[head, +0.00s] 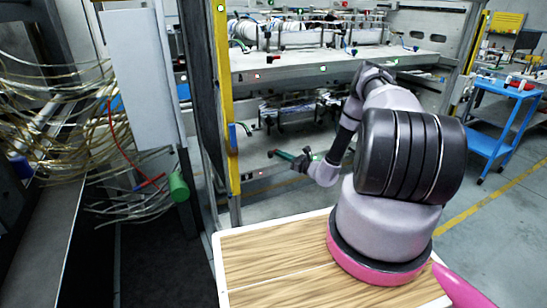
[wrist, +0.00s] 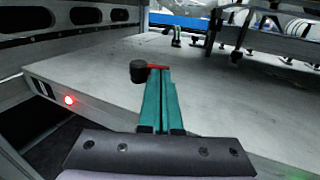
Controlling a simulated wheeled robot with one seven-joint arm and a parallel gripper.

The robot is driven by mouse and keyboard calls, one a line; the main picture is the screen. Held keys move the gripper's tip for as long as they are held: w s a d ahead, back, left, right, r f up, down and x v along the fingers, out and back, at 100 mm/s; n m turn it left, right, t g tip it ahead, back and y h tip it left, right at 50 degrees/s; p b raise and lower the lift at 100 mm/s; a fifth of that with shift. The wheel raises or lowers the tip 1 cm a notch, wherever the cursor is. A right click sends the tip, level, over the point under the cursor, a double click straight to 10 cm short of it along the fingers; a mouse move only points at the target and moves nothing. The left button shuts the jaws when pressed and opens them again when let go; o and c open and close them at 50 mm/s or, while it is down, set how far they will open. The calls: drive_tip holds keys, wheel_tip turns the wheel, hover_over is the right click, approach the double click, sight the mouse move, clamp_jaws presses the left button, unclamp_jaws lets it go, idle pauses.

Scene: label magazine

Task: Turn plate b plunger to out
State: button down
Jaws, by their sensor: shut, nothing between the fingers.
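My gripper (wrist: 160,76) is shut, its two teal fingers side by side and empty. In the head view, my gripper (head: 278,154) reaches left, at the front of the lower grey shelf plate. In the wrist view, a black round knob (wrist: 139,72) stands just left of the fingertips, with a short red bar (wrist: 157,67) running right from it past the tips. I cannot tell whether the fingers touch either. No letter on the plate is readable.
Another grey plate (head: 350,65) lies above, carrying small red and green lamps on its front edge. A yellow post (head: 227,90) stands left of the rack. Black clamps (wrist: 236,55) stand farther back on the plate. A blue cart (head: 500,118) is at right.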

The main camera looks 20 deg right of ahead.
drive_tip(key=shift+w, duration=0.75)
drive_tip(key=shift+d, duration=0.1)
idle(0.3)
